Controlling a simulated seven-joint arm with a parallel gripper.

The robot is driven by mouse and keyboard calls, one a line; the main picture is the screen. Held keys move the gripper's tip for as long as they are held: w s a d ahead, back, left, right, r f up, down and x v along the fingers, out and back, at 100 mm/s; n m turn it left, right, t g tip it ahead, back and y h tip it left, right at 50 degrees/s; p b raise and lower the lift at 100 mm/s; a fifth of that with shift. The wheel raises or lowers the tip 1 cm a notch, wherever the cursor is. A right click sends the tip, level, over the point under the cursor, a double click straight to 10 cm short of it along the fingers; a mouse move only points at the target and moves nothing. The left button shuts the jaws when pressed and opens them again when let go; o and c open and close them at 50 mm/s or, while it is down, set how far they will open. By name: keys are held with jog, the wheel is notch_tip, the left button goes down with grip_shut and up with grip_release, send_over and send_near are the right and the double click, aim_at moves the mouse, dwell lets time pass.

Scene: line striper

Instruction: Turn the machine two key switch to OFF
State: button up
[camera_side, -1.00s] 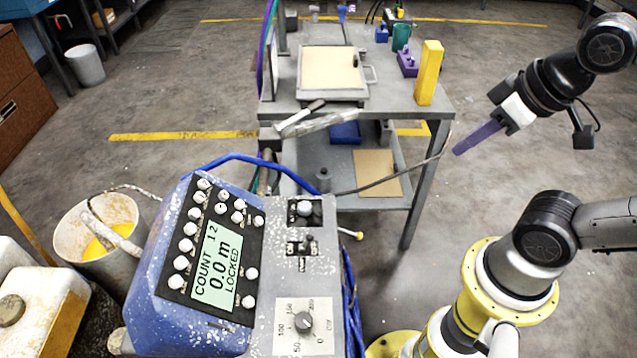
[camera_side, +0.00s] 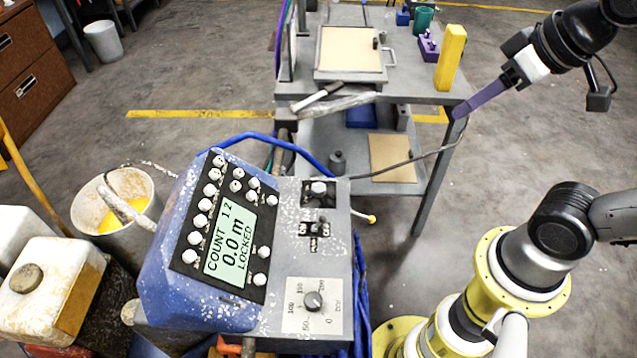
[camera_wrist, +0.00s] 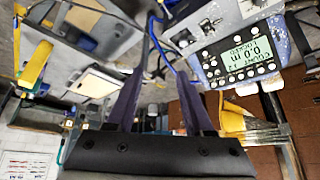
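A blue, paint-spattered console (camera_side: 160,285) stands left of centre in the side view. Its screen (camera_side: 231,245) reads COUNT 12, 0.0 m, LOCKED. Its grey panel carries an upper knob (camera_side: 319,188), small toggle-like switches (camera_side: 320,229) and a numbered dial (camera_side: 313,300). I cannot tell which control, if any, is the machine two key switch. My gripper (camera_side: 458,113) is up and to the right of the console, apart from it, with purple fingers pointing down-left. In the wrist view my gripper (camera_wrist: 159,73) has its fingers apart with nothing held. The screen (camera_wrist: 235,47) appears upside down there.
A grey bench (camera_side: 440,97) stands behind the console, with a yellow block (camera_side: 450,57), a purple fixture (camera_side: 428,46) and a green cup (camera_side: 423,20). A cable hangs by it. A bucket (camera_side: 150,190) and white jugs (camera_side: 45,280) stand left. Open floor lies right of the bench.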

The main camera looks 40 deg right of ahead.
jog(key=shift+o, duration=1.2)
jog(key=w+a+r+g, duration=0.1)
jog(key=w, duration=0.8)
jog(key=shift+a+r, duration=0.15)
jog(key=shift+a, duration=0.15)
jog(key=n+g, duration=0.2)
jog(key=g, duration=0.3)
send_over(319, 187)
notch_tip(319, 187, down, 19)
notch_tip(319, 187, down, 13)
grip_shut()
